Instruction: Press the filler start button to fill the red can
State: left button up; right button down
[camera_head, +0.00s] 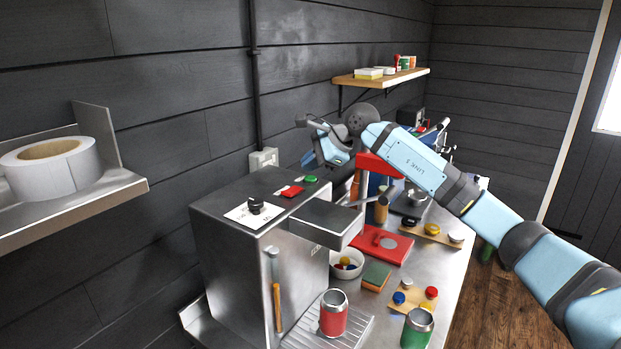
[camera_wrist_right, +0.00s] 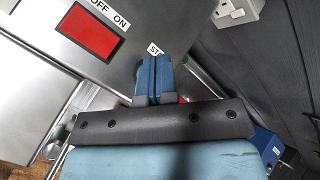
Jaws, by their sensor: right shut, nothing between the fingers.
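The filler is a steel box (camera_head: 235,225) with a black knob, a red switch (camera_head: 292,191) and a green button (camera_head: 311,179) on top. The red can (camera_head: 333,315) stands upright on the ribbed drip tray (camera_head: 296,341), below the filler's overhanging head (camera_head: 318,222). My right gripper (camera_head: 308,158) is shut and empty, just above and behind the green button. In the right wrist view, the shut blue fingers (camera_wrist_right: 154,76) partly cover the green button and a label reading "ST". The red switch (camera_wrist_right: 88,32) marked OFF ON is beside them. Contact with the button cannot be told. My left gripper is out of view.
A green can (camera_head: 417,328) stands right of the drip tray. A bowl (camera_head: 346,264), a sponge (camera_head: 376,277) and a board with coloured caps (camera_head: 414,298) lie on the counter. A red press (camera_head: 381,168) stands behind. A wall socket (camera_head: 263,159) is close to the gripper.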

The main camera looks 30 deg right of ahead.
aim_at(311, 178)
dwell(0.4)
jog(key=shift+f, duration=0.15)
dwell(0.4)
jog(key=shift+f+b, duration=0.3)
jog(key=shift+b, duration=0.05)
jog(key=shift+f+b, duration=0.35)
jog(key=shift+f, duration=0.05)
dwell(0.6)
jog(key=shift+r, duration=0.1)
jog(key=shift+r+p, duration=0.4)
jog(key=shift+r, duration=0.3)
jog(key=shift+r+p, duration=1.4)
jog(key=shift+r, duration=1.15)
